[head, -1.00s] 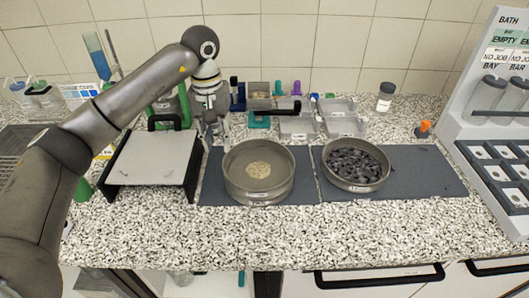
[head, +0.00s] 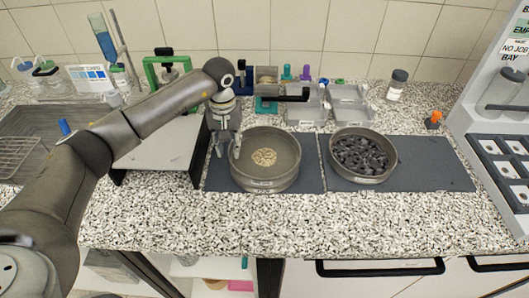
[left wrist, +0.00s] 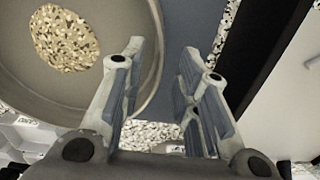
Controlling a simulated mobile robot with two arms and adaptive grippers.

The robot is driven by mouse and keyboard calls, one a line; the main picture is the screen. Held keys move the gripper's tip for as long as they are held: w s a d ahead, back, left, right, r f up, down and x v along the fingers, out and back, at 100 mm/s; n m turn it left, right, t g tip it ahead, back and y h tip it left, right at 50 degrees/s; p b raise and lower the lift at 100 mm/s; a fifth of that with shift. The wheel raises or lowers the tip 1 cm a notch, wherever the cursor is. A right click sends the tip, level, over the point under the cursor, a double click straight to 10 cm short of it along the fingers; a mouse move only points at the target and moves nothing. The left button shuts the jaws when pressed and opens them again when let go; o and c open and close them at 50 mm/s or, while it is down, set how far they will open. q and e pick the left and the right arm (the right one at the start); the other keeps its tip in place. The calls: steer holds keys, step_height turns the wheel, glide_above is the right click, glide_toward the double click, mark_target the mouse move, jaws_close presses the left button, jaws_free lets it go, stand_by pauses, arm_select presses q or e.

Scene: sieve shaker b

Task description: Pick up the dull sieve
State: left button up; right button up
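Two round metal sieves stand on dark mats. The left sieve (head: 265,181) holds pale grains; the right sieve (head: 361,177) holds dark chunks. Which one is the dull one I cannot tell for sure. My left gripper (head: 227,152) points down at the left edge of the left sieve. In the left wrist view its fingers (left wrist: 163,50) are spread and empty. There the left sieve (left wrist: 90,101) fills the upper left, and its rim appears between the fingers, with the left finger overlapping the sieve's inside. Contact cannot be told. My right gripper is not in view.
A low stand with a pale top (head: 160,149) is close left of the left sieve. Grey trays (head: 308,108) and small coloured items are behind the sieves. A slotted rack (head: 500,150) stands at the right. The counter in front is clear.

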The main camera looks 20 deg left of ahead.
arm_select(q)
steer(key=shift+f, duration=0.5)
jaws_close()
steer(key=shift+r, duration=0.1)
steer(key=shift+w, duration=0.1)
